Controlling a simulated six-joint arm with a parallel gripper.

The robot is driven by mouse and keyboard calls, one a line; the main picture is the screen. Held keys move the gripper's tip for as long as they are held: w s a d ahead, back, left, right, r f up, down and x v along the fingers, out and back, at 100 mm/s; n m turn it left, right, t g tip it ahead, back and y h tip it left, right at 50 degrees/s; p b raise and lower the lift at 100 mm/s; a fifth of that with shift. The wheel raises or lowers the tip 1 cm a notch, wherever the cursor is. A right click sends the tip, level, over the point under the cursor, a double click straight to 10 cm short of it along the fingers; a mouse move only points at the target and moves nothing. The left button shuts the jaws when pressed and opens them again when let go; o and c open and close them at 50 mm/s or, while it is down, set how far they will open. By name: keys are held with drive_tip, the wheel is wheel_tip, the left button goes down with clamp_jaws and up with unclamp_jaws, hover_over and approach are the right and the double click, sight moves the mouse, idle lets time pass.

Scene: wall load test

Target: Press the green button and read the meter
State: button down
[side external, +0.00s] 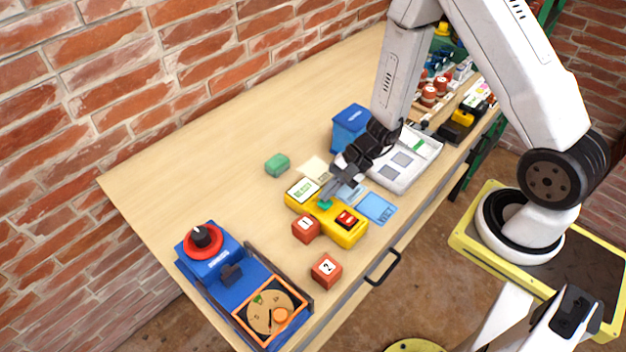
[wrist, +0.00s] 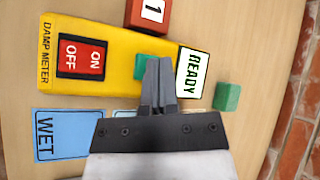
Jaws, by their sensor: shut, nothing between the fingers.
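A yellow damp meter (side external: 349,237) lies on the table, and it also shows in the wrist view (wrist: 120,40). Its screen (wrist: 192,72) reads READY. Its red rocker switch (wrist: 82,57) is marked ON and OFF. The green button (wrist: 140,66) sits between switch and screen, partly covered by my fingertips in the wrist view; it also shows in the side view (side external: 325,204). My gripper (wrist: 158,62) is shut and empty, pointing down at the button (side external: 325,204). I cannot tell whether the tips touch it.
A blue WET card (side external: 378,208) lies beside the meter. Red blocks marked 1 (side external: 305,230) and 2 (side external: 326,270) stand near it. A green block (side external: 277,164), blue bin (side external: 349,128), white tray (side external: 424,150) and blue device with red dial (side external: 207,262) surround it. The table's back left is clear.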

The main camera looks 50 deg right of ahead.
drive_tip(key=shift+f, duration=0.4)
idle(0.8)
drive_tip(key=shift+r, duration=0.85)
drive_tip(key=shift+r, duration=0.15)
drive_tip(key=shift+r, duration=2.35)
drive_tip(key=shift+s, duration=0.1)
